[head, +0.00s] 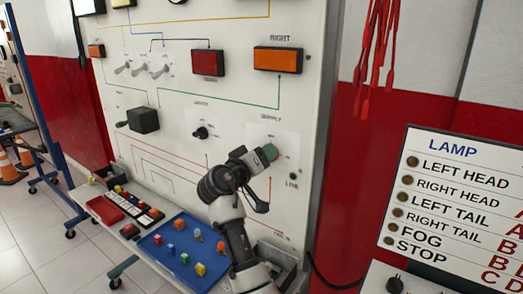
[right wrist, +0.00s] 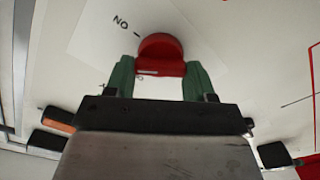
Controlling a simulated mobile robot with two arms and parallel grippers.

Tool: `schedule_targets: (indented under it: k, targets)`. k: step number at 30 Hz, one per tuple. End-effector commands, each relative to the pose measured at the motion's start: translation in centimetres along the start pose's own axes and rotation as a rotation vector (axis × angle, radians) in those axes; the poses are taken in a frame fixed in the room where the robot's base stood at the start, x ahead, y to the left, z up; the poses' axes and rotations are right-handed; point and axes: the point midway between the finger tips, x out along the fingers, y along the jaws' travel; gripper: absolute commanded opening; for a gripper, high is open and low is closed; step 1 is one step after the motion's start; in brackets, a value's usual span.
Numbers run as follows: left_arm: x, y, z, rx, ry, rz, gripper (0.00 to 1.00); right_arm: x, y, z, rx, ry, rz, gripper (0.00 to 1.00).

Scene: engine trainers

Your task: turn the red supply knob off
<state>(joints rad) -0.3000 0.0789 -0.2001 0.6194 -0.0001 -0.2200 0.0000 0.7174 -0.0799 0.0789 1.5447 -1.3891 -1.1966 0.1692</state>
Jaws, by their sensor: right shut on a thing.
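The red supply knob (right wrist: 160,48) sits on a white plate on the upright panel. In the right wrist view it is between the two green fingers of my right gripper (right wrist: 160,78), which is shut on it. The word ON and a short mark lie just to the upper left of the knob there. In the head view my right gripper (head: 268,153) reaches the panel below the SUPPLY label and hides the knob. My left gripper is in neither view.
The panel (head: 235,95) also carries a black lights knob (head: 201,132), toggle switches, lamps and a green LIVE indicator (head: 293,176). A blue tray (head: 180,250) with small coloured parts stands below. A lamp chart (head: 455,205) is at right, with red leads (head: 378,45) hanging above.

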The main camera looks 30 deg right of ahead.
Motion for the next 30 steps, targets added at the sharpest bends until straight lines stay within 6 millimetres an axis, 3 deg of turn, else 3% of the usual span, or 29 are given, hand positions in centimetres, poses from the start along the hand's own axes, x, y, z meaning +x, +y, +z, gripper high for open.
schedule_targets:
  k: [18,30]
  targets:
    - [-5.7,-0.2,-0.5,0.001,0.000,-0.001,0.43,0.1,0.1,-0.4,-0.579,0.002,0.003,0.30]
    - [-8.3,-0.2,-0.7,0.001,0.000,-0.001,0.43,0.1,0.0,-0.2,-0.843,0.001,0.005,0.30]
